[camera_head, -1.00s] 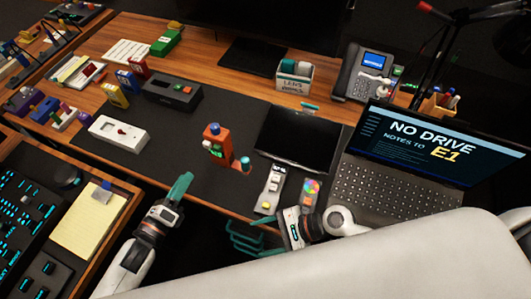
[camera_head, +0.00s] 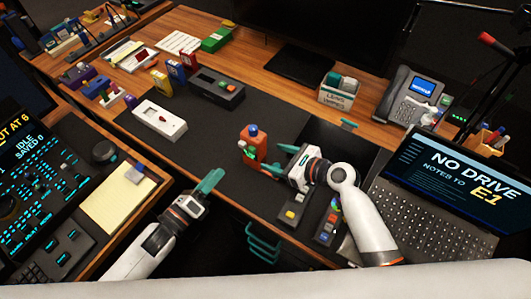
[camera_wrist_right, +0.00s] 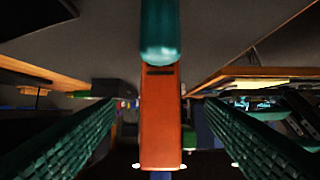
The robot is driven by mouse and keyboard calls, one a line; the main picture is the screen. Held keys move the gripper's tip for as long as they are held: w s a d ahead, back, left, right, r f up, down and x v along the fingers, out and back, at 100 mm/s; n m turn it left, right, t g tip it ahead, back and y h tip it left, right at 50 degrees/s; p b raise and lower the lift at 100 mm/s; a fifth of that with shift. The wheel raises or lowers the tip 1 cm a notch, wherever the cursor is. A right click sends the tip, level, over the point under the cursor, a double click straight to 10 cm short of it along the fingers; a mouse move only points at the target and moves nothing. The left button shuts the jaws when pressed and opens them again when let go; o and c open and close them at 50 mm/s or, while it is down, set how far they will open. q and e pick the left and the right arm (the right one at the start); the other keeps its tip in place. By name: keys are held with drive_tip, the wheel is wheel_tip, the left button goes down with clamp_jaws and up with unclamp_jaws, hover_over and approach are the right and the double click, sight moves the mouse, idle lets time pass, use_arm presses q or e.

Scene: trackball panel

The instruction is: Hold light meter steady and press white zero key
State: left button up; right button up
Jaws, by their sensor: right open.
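My right gripper (camera_head: 278,161) is open just right of the device. In the right wrist view, the orange body (camera_wrist_right: 161,125) is between the two spread teal fingers, with visible gaps on both sides. A rounded teal part (camera_wrist_right: 160,30) hangs in front of it at the top. My left gripper (camera_head: 208,185) is empty near the desk's front edge; its finger gap is unclear.
A white box with a red button (camera_head: 160,118) and a dark box (camera_head: 217,88) lie behind on the mat. A grey controller with a yellow button (camera_head: 293,212) is below my right gripper. A laptop (camera_head: 440,190) stands right; a yellow notepad (camera_head: 118,205) lies left.

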sight(263, 154)
drive_tip(key=shift+x, duration=2.8)
drive_tip(key=shift+c, duration=0.4)
use_arm(q)
drive_tip(key=shift+c, duration=0.4)
use_arm(e)
drive_tip(key=c, duration=1.1)
use_arm(q)
clamp_jaws()
use_arm(e)
drive_tip(key=shift+f, duration=0.1)
